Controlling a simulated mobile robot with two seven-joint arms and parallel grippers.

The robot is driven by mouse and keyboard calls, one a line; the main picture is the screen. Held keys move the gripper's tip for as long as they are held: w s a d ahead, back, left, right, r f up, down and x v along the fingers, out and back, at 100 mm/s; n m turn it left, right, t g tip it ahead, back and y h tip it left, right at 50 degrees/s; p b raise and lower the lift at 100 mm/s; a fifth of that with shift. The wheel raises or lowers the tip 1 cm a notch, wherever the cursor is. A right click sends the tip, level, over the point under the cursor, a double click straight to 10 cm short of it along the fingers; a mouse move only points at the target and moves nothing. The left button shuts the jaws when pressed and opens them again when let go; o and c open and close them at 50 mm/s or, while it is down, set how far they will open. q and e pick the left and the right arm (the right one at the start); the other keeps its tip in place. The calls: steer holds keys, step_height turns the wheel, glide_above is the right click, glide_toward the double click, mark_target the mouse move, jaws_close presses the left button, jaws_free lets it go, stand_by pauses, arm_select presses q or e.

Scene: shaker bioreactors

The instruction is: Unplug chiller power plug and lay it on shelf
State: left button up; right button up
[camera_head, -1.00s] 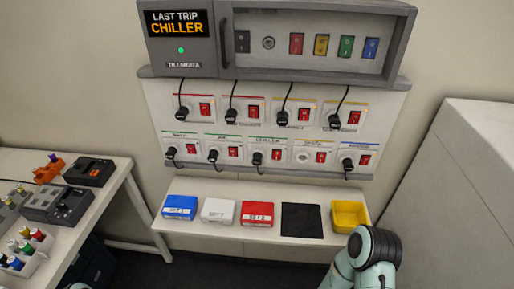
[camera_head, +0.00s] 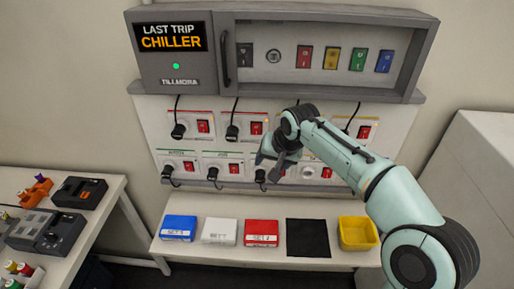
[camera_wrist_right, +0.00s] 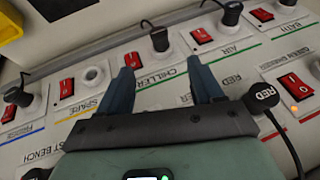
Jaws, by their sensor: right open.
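The black chiller plug (camera_wrist_right: 160,40) sits in its socket on the white panel, above the CHILLER label in the right wrist view. In the head view it (camera_head: 260,176) shows just below my gripper. My right gripper (camera_wrist_right: 162,60) is open and empty in front of the panel, its two dark blue fingers spread to either side of the plug's line. The plug appears just beyond the fingertips; I cannot tell the exact gap. In the head view the right gripper (camera_head: 272,158) partly hides the chiller row. The white shelf (camera_head: 200,252) is below the panel.
The shelf holds a blue box (camera_head: 179,228), a white box (camera_head: 219,231), a red box (camera_head: 261,233), a black mat (camera_head: 307,238) and a yellow bin (camera_head: 357,232). Other plugs and red switches flank the chiller socket. A spare socket (camera_wrist_right: 93,77) is empty.

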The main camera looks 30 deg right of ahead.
mark_target(261, 176)
arm_select(q)
steer(key=shift+f, duration=0.1)
arm_select(e)
steer(key=x, duration=1.2)
steer(key=shift+w+f, duration=0.25)
steer(key=shift+f, duration=0.05)
steer(key=c, duration=1.2)
arm_select(q)
steer(key=shift+s, duration=0.1)
steer(key=shift+f, duration=0.2)
arm_select(e)
steer(key=shift+s+a, duration=0.1)
steer(key=shift+s, duration=0.05)
arm_select(q)
steer(key=shift+s+f+b, duration=0.35)
steer(key=shift+f+b, duration=0.05)
steer(key=shift+b, duration=0.1)
arm_select(e)
steer(key=shift+s+a, duration=0.25)
steer(key=shift+s, duration=0.25)
arm_select(q)
steer(key=shift+f, duration=0.1)
